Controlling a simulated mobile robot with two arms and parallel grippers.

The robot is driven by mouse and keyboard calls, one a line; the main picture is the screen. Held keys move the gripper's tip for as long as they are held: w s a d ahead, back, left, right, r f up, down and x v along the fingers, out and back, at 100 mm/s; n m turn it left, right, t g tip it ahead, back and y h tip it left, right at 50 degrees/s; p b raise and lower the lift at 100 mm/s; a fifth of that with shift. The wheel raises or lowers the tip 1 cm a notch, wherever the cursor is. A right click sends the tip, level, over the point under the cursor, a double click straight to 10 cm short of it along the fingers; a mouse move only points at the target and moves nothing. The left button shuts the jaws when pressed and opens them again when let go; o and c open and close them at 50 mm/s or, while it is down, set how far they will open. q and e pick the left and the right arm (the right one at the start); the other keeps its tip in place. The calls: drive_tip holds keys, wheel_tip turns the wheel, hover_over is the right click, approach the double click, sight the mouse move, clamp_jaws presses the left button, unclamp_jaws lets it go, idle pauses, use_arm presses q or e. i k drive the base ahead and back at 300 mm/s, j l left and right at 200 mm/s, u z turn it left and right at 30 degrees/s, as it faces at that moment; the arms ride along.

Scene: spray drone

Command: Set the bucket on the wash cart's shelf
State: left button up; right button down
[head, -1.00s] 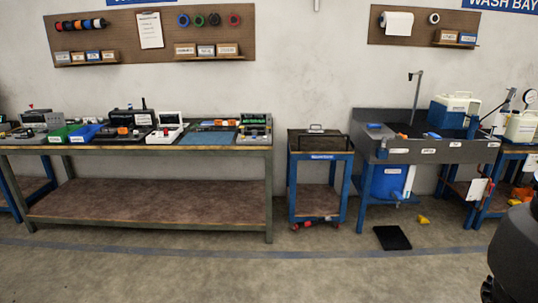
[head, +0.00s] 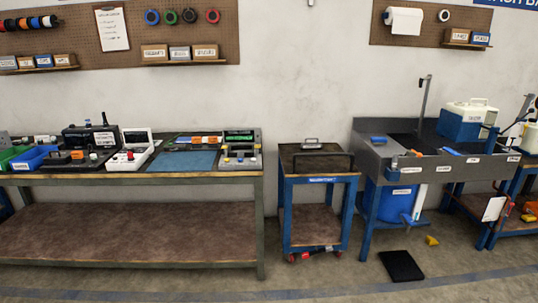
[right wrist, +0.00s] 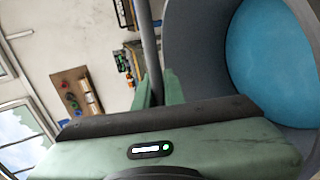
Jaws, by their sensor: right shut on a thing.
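The wash cart (head: 319,181) is a small blue-framed cart with a dark top and a label on its front edge, between the long bench and the sink in the head view. Its lower shelf (head: 314,228) is brown and looks bare. A grey round bucket (right wrist: 198,55) with a blue round area inside fills the right side of the right wrist view. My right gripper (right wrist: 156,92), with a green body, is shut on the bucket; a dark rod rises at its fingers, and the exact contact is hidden. My left gripper is not in view.
A long workbench (head: 130,178) with devices and bins stands left of the cart. A grey sink bench (head: 430,172) with a blue container (head: 388,204) beneath stands right. A black mat (head: 401,265) and a yellow object (head: 432,240) lie on the floor. Floor before the cart looks clear.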

sight(312, 228)
drive_tip(key=i+z, duration=0.5)
drive_tip(key=i+j+z, duration=0.25)
drive_tip(key=i+z, duration=0.2)
drive_tip(key=i, duration=0.25)
drive_tip(key=i+l+z, duration=0.25)
drive_tip(key=i, duration=0.55)
drive_tip(key=i+j+z, duration=0.1)
drive_tip(key=i+z, duration=0.2)
drive_tip(key=i, duration=0.45)
drive_tip(key=i+u, duration=0.1)
drive_tip(key=u, duration=0.6)
drive_tip(key=i+l+u, duration=0.1)
drive_tip(key=u, duration=1.7)
